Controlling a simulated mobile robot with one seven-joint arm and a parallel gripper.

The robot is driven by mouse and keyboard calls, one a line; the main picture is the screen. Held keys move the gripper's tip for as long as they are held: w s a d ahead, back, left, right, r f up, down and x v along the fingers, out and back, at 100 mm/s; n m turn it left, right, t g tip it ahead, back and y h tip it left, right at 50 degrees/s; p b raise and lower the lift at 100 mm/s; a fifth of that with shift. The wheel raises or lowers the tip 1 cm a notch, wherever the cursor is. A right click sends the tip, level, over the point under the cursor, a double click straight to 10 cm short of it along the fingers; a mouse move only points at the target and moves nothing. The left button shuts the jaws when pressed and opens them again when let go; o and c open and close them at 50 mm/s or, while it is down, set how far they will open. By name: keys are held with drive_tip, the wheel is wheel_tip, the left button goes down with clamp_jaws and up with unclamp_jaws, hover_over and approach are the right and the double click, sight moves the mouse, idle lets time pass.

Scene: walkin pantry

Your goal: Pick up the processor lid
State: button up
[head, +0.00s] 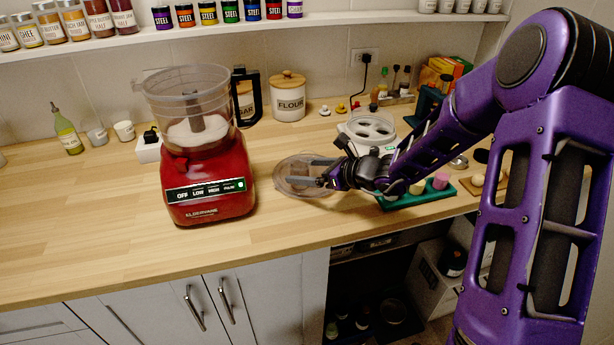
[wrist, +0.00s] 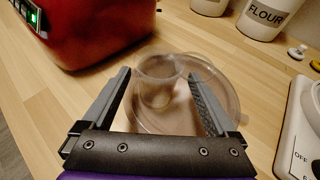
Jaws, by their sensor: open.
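The processor lid (head: 291,186) is a clear, round, smoky disc lying on the wooden counter, just right of the red food processor (head: 208,186). In the wrist view the lid (wrist: 225,117) shows its upright clear feed tube (wrist: 160,82). My gripper (head: 316,171) is open over the lid. In the wrist view my gripper (wrist: 158,80) has its two fingers on either side of the tube, with gaps visible. I cannot tell how far the fingertips are above the disc. The processor's clear bowl is open at the top and holds something white.
A white appliance (head: 368,133) stands behind my gripper, and a green tray (head: 415,197) with small items lies to the right. The flour canister (head: 288,97) is at the back. The counter left of the processor is mostly clear.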

drive_tip(key=shift+x, duration=2.9)
drive_tip(key=shift+a+r, duration=0.1)
drive_tip(key=shift+r, duration=0.1)
clamp_jaws()
